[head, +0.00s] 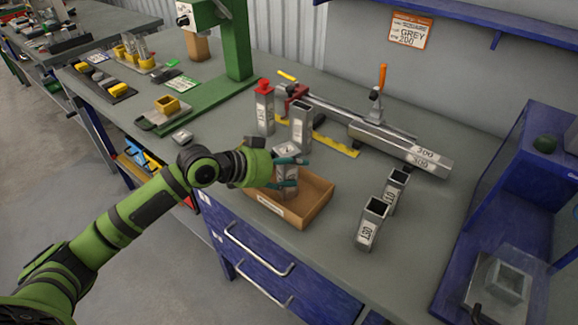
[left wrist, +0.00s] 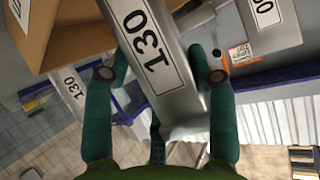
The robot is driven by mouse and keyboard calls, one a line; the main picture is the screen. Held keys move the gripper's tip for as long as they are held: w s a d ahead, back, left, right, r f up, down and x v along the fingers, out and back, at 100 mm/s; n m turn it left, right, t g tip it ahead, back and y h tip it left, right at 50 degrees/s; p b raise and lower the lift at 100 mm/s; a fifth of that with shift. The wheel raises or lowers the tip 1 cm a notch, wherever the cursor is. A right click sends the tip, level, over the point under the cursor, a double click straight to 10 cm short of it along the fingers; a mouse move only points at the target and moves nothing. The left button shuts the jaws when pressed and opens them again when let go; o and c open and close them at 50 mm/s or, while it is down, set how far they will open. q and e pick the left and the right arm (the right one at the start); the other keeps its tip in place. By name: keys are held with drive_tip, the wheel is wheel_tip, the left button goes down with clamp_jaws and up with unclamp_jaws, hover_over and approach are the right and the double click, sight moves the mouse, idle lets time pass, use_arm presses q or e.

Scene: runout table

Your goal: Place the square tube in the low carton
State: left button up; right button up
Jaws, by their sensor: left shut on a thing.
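A grey square metal tube (head: 286,152) stands roughly upright at the low carton. It shows in the left wrist view (left wrist: 165,55) with a white label reading 130. My left gripper (head: 297,172) is shut on it, with one teal finger on each side. The low carton (head: 318,215) is an open brown tray near the table's front edge with a label on its front wall. It also shows in the left wrist view (left wrist: 60,35). The tube's lower end is over or inside the carton; I cannot tell whether it touches the floor. My right gripper is not in view.
Behind the carton stand an open square tube (head: 301,124) and a red-capped one (head: 265,108). Two more tubes, (head: 371,225) and (head: 396,190), stand to the right. A blue stand (head: 505,200) is far right.

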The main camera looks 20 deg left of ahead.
use_arm(q)
drive_tip(key=o, duration=1.3)
drive_tip(key=shift+f, duration=0.15)
drive_tip(key=shift+r, duration=0.2)
drive_tip(key=shift+s+a, duration=0.2)
drive_tip(key=shift+b+v, duration=1.35)
drive_tip(key=shift+v, duration=4.4)
drive_tip(key=shift+d, duration=0.1)
